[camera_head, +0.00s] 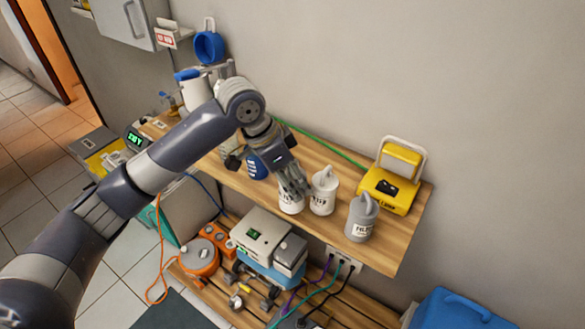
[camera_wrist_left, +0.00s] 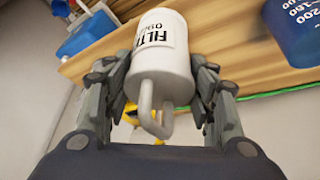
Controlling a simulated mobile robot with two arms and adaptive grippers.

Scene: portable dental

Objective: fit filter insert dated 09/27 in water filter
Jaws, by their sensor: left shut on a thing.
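My left gripper (camera_head: 291,188) is shut on a white filter insert (camera_head: 291,204) at the shelf's front edge. In the left wrist view the fingers (camera_wrist_left: 160,100) sit either side of the insert (camera_wrist_left: 165,45), with its looped handle toward me. Its label reads "FILT" with a date starting "09"; the rest is cut off. A second white insert (camera_head: 323,195) stands just right of it, and a grey one (camera_head: 361,218) further right. Their dates are too small to read. A white vessel with a blue top (camera_head: 192,90) at the back left may be the water filter. My right gripper is not in view.
A yellow device (camera_head: 390,190) stands at the wooden shelf's right end. A blue graduated container (camera_head: 257,166) is left of my gripper, also in the left wrist view (camera_wrist_left: 297,30). A green cable (camera_head: 325,143) runs along the wall. Equipment (camera_head: 262,238) fills the lower shelf.

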